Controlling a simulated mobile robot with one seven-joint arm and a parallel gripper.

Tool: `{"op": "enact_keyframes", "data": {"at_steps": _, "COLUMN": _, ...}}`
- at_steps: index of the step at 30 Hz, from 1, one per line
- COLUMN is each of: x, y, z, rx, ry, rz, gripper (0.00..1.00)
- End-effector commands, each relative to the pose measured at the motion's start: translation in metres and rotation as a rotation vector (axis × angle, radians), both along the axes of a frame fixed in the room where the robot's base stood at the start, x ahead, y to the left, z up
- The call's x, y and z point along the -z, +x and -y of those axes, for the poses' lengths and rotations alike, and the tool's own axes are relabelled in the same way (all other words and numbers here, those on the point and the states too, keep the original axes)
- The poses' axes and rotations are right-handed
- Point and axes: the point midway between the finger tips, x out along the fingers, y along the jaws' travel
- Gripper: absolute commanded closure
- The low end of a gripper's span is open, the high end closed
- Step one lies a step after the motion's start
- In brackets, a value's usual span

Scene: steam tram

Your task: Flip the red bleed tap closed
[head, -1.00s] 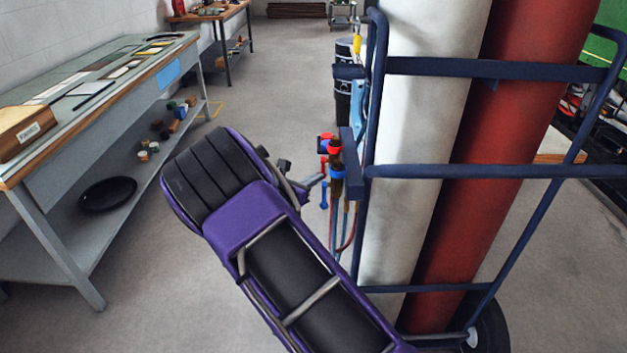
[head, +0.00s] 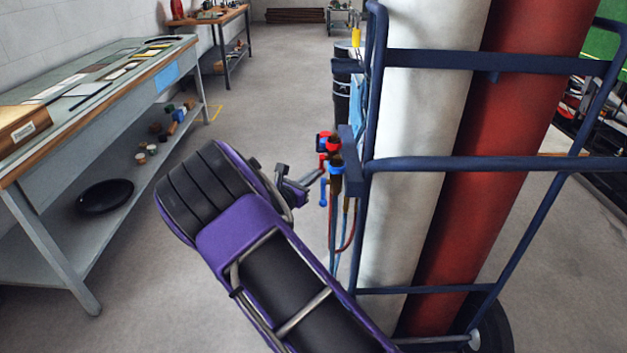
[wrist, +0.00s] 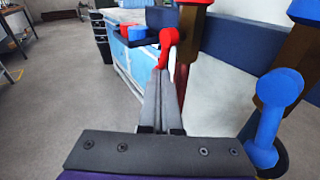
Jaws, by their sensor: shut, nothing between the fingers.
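The red bleed tap (wrist: 168,42) is a small red lever on a brass-coloured fitting at the end of the cart's hoses. Its lever hangs downward, leaning slightly left in the wrist view. In the head view the red tap (head: 323,160) is small, just above my fingertips. My gripper (wrist: 160,75) is shut and empty, its fingertips just below the lever's lower end; I cannot tell whether they touch it. My gripper also shows in the head view (head: 318,178), left of the fittings. A similar blue tap (wrist: 268,125) hangs down at the right.
A dark blue cart frame (head: 450,164) holds a white cylinder (head: 420,200) and a red cylinder (head: 485,180) right of the taps. Hoses (head: 340,235) hang below the fittings. A workbench (head: 60,165) stands at left, with open floor between.

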Motion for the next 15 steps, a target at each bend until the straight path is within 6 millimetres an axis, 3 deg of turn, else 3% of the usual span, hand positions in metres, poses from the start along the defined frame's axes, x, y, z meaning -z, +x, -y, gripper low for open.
{"op": "enact_keyframes", "data": {"at_steps": 15, "x": 0.005, "y": 0.022, "z": 0.001, "rx": 0.001, "ry": -0.001, "rz": -0.003, "gripper": 1.00}}
